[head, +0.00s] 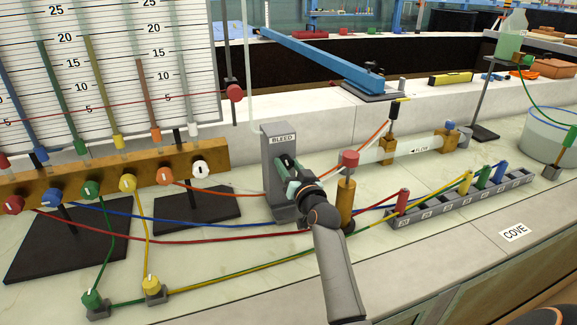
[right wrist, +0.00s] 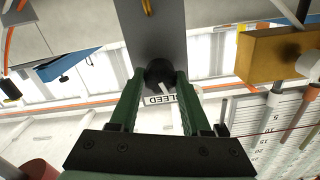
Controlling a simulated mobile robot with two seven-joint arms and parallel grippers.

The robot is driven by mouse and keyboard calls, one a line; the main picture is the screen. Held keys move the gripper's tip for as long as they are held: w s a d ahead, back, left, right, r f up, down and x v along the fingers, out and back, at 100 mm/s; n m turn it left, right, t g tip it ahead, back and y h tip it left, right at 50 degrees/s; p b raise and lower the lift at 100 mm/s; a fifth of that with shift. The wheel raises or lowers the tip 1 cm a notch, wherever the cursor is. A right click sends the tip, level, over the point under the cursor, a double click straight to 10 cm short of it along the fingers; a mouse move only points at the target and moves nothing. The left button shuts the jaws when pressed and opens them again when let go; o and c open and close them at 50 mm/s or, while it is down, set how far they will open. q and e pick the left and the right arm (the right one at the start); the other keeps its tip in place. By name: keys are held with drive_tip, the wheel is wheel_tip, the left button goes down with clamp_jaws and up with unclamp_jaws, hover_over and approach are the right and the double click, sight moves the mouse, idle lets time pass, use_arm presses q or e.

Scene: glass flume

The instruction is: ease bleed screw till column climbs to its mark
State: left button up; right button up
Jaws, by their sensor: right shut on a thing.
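The grey bleed block (head: 282,140), labelled BLEED, stands upright on the bench. My right gripper (head: 291,172) is at its front face. In the right wrist view its green fingers (right wrist: 158,90) are shut around the dark round bleed screw (right wrist: 160,72); the head view mostly hides this screw. To the left, a scale board (head: 110,60) carries upright tubes with blue, green (head: 62,90), yellow (head: 97,85) and orange (head: 145,95) columns of differing heights. A thin red line crosses the tubes towards a red knob (head: 235,92). I cannot tell which column the mark belongs to. My left gripper is not in view.
A brass manifold (head: 110,175) with coloured knobs stands left. Coloured hoses cross the bench near my right arm. A brass post with a red cap (head: 348,160) stands close right of my gripper. A grey port strip (head: 460,202) lies further right.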

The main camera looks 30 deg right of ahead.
clamp_jaws()
drive_tip(key=shift+r+m+p, duration=0.3)
drive_tip(key=shift+m+p, duration=0.7)
drive_tip(key=shift+p, duration=0.15)
drive_tip(key=shift+f+m+p, duration=0.1)
drive_tip(key=shift+m+p, duration=0.2)
drive_tip(key=shift+m, duration=0.3)
drive_tip(key=shift+f+m, duration=0.15)
drive_tip(key=shift+m, duration=0.25)
drive_tip(key=o, duration=1.1)
unclamp_jaws()
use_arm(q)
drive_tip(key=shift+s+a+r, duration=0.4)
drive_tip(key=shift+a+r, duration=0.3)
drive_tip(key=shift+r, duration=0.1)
